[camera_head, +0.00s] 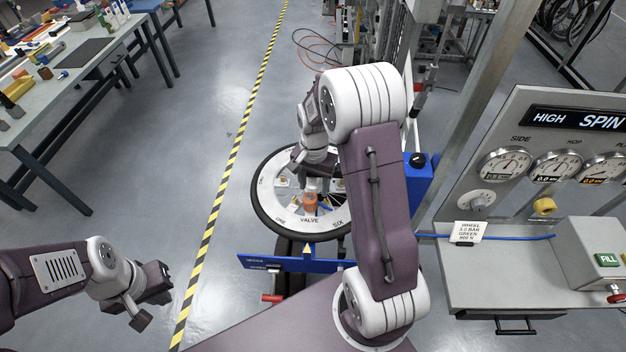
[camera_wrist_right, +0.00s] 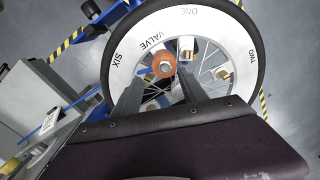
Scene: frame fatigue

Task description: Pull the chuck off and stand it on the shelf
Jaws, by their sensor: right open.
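The wheel (camera_head: 268,218) lies nearly flat on a stand, with its white rim lettered "VALVE", "ONE" and "SIX". An orange chuck-like piece (camera_head: 310,203) sits on it near the "VALVE" lettering; it also shows in the right wrist view (camera_wrist_right: 162,62). My right gripper (camera_wrist_right: 160,84) is open above the wheel, its two fingers pointing toward the orange piece, with no clear contact. The wrist partly hides the wheel in the head view. The grey shelf (camera_head: 490,285) is at the right, below the gauge panel. My left gripper (camera_head: 152,305) hangs over the floor at lower left; its opening is unclear.
A blue bar (camera_head: 265,263) crosses in front of the wheel. A gauge panel (camera_head: 535,150), a paper note (camera_head: 467,232), a blue hose (camera_head: 515,239) and a box with a green FILL button (camera_head: 606,260) are by the shelf. A workbench (camera_head: 60,90) stands far left.

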